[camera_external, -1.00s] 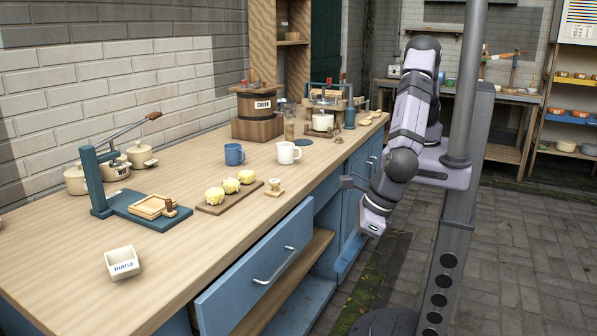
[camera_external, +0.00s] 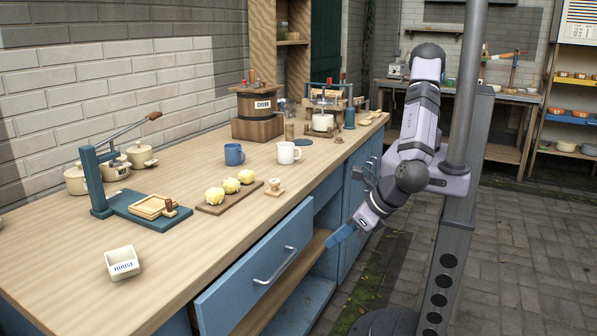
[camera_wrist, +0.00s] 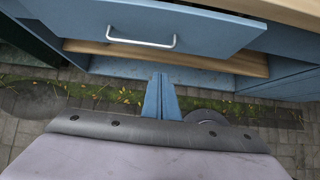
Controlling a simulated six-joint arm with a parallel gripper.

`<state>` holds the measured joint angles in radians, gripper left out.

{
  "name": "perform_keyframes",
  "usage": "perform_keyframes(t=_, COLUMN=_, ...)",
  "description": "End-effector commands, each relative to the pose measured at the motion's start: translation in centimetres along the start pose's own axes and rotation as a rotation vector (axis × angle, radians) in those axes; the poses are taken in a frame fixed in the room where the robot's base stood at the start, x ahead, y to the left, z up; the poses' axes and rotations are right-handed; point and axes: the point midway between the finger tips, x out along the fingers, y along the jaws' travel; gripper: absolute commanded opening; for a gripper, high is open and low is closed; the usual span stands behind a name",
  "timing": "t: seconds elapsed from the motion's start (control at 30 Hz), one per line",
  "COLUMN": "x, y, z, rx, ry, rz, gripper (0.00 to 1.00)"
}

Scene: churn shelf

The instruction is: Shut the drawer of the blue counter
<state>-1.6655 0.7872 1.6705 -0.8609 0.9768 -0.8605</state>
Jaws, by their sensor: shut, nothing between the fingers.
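The blue counter (camera_external: 328,200) runs along the left side under a wooden top. Its drawer (camera_external: 238,292) stands out from the counter front, open, with a silver bar handle (camera_external: 275,266). My gripper (camera_external: 331,242) is shut and empty, its blue fingers pointing down and left, to the right of the drawer and apart from it. In the wrist view the shut fingers (camera_wrist: 161,78) show below the drawer front (camera_wrist: 205,32) and its handle (camera_wrist: 141,42). The inside of the drawer is hidden.
An open shelf space (camera_external: 300,302) lies under the drawer. The paved floor (camera_external: 510,260) on the right is clear.

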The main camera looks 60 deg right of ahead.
Motion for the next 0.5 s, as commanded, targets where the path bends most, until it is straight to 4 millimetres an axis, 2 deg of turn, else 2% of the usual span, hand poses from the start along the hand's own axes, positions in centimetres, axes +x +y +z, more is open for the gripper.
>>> perform_keyframes(t=0.43, x=7.9, y=-0.1, z=0.1, rx=-0.001, ry=0.001, rz=-0.003, gripper=0.0)
perform_keyframes(t=0.5, x=8.5, y=-0.1, z=1.0, rx=0.002, ry=0.001, rz=-0.004, gripper=0.0)
